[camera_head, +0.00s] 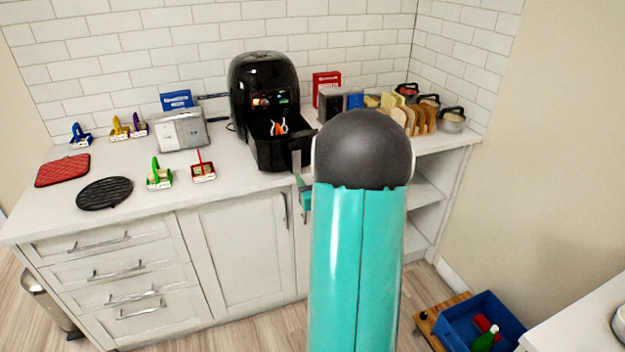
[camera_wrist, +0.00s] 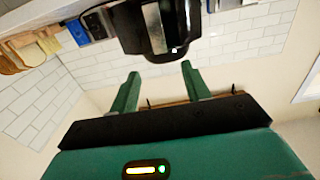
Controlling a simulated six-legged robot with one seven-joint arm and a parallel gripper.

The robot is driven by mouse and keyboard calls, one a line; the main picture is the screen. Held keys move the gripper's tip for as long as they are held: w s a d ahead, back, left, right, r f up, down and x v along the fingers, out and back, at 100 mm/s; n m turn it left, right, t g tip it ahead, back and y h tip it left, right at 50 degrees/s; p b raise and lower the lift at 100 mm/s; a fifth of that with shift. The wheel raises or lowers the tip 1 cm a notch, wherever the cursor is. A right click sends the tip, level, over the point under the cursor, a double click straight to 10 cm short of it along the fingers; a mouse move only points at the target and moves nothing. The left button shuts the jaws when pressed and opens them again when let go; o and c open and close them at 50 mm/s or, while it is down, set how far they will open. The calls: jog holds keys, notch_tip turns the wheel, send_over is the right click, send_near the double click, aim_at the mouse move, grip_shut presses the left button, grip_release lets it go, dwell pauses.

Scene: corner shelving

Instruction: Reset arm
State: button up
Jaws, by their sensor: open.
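My teal arm rises in the front middle of the head view and hides part of the counter and shelves. My gripper (camera_wrist: 161,70) is open, with nothing between its two green fingers in the wrist view. In the head view only a bit of it shows, left of my arm, just in front of the black air fryer (camera_head: 263,80). The air fryer's basket (camera_head: 273,152) is pulled out, with an orange and white item (camera_head: 279,127) in it. The wrist picture is upside down and shows a black appliance, seemingly the air fryer (camera_wrist: 130,28), beyond the fingers.
The white counter (camera_head: 240,195) holds a silver toaster (camera_head: 183,131), a black round trivet (camera_head: 104,193), a red mat (camera_head: 62,170) and small coloured holders. Bread slices (camera_head: 420,120) and jars stand right.

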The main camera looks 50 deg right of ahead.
jog(key=shift+s, duration=0.15)
jog(key=w+a+r+n+g+y, duration=0.15)
jog(key=a+r, duration=0.25)
jog(key=a, duration=0.8)
jog(key=w+a+r+n+g+y, duration=0.1)
jog(key=a+r+g+y, duration=0.3)
jog(key=a, duration=0.8)
jog(key=s+a+n+g+y, duration=0.3)
jog(key=s+a+g, duration=0.1)
jog(key=s+a, duration=1.3)
jog(key=a, duration=0.4)
jog(key=shift+s+r, duration=0.3)
jog(key=shift+s, duration=0.05)
